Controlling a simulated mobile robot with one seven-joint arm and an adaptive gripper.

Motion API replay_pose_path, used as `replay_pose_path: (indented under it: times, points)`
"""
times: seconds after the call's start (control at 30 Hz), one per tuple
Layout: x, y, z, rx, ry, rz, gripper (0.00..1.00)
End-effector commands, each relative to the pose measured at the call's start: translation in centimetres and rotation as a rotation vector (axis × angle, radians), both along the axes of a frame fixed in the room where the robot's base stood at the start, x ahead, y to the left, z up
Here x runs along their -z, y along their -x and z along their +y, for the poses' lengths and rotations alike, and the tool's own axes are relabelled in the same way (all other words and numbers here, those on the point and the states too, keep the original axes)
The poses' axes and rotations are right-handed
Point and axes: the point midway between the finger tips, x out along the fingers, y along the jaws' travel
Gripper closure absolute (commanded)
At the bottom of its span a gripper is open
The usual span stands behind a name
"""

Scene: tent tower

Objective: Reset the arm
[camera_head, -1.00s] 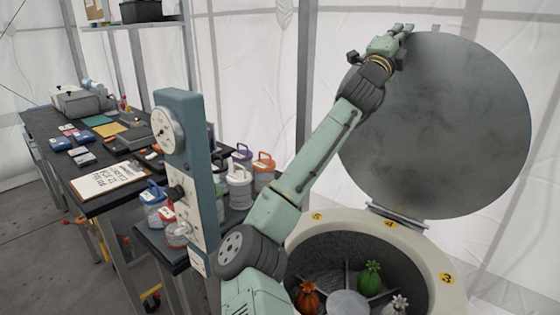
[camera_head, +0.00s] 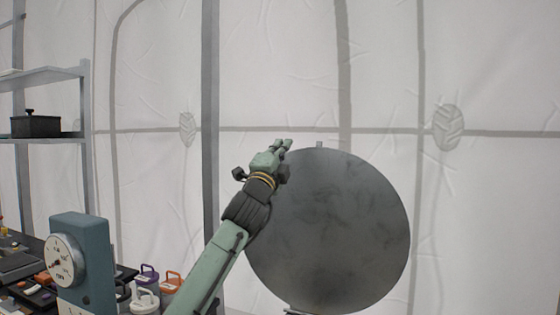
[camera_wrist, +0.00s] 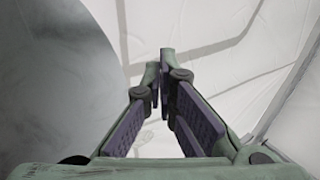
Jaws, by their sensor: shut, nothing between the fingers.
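My arm reaches up from the bottom of the head view. My gripper (camera_head: 284,144) is at its end, by the upper left edge of the round grey lid (camera_head: 335,235). The lid stands raised. In the wrist view my gripper (camera_wrist: 160,75) has its fingertips close together, with nothing seen held between them. The lid (camera_wrist: 55,90) fills the left side of that view. Whether the gripper touches the lid cannot be told.
A blue-grey post with a dial (camera_head: 85,250) stands at the lower left. White tent wall lies behind.

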Motion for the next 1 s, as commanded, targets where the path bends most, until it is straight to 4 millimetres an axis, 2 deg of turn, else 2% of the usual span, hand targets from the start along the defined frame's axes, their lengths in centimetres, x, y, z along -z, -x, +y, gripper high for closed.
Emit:
replay_pose_path:
  times: [0.03, 0.1, 0.3, 0.6, 0.67, 0.77, 0.83, 0.9, 0.97, 1.0]
  points:
    - [0.7, 1.1, 0.5, -0.002, -0.003, -0.001, 1.0]
    - [0.8, 2.6, 0.8, -0.001, -0.004, 0.001, 1.0]
    - [0.4, 5.6, 1.8, 0.0, -0.003, 0.001, 1.0]
    - [0.2, 6.8, 2.1, 0.001, -0.001, 0.004, 1.0]
    - [-0.2, 7.9, 2.4, 0.022, 0.032, -0.021, 1.0]
    - [-1.9, 11.9, 4.0, 0.078, 0.138, -0.114, 1.0]
    - [-3.1, 16.0, 6.1, 0.122, 0.234, -0.206, 1.0]
    - [-3.9, 20.5, 9.0, 0.155, 0.33, -0.305, 1.0]
    - [-4.0, 24.3, 11.6, 0.175, 0.401, -0.386, 1.0]
    - [-3.9, 26.8, 13.5, 0.182, 0.444, -0.44, 1.0]
